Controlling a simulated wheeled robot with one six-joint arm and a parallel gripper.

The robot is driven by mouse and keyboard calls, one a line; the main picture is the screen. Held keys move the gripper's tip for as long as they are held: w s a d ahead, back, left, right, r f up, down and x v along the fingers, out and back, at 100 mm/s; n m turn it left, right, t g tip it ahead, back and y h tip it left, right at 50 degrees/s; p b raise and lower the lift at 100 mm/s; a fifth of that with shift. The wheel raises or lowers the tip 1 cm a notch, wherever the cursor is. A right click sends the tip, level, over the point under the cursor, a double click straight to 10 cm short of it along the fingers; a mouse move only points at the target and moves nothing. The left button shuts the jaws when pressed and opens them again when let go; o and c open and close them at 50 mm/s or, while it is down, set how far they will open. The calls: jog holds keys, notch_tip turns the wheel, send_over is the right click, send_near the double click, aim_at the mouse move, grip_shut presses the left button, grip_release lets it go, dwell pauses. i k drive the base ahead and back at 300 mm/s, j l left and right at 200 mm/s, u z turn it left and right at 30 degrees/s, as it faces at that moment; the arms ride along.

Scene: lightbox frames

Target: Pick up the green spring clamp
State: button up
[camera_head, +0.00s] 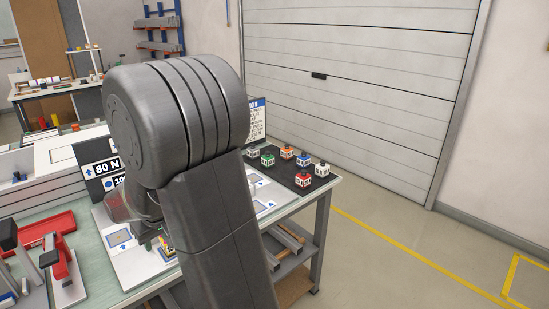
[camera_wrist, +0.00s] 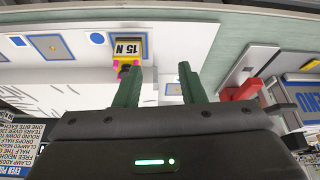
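My gripper (camera_wrist: 158,80) shows in the wrist view with its two dark green fingers standing apart. I see nothing held between them. I cannot make out a green spring clamp for certain in either view. My arm covers the middle of the head view and hides much of the bench and most of my gripper.
A red tray (camera_head: 46,228) and a red-and-black tool (camera_head: 60,262) are at the bench's left. A dark mat (camera_head: 301,188) with several small colour-topped blocks, one green-topped (camera_head: 267,158), is at the right. Floor right of the bench is clear.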

aim_at(268, 162)
jog(key=i+l, duration=0.25)
jog(key=i, duration=0.25)
jog(key=i+l+z, duration=0.1)
jog(key=i+l, duration=0.15)
jog(key=i, duration=0.3)
jog(key=i+l, duration=0.25)
jog(key=i, duration=0.25)
jog(key=i+l+z, duration=0.15)
jog(key=i, duration=0.4)
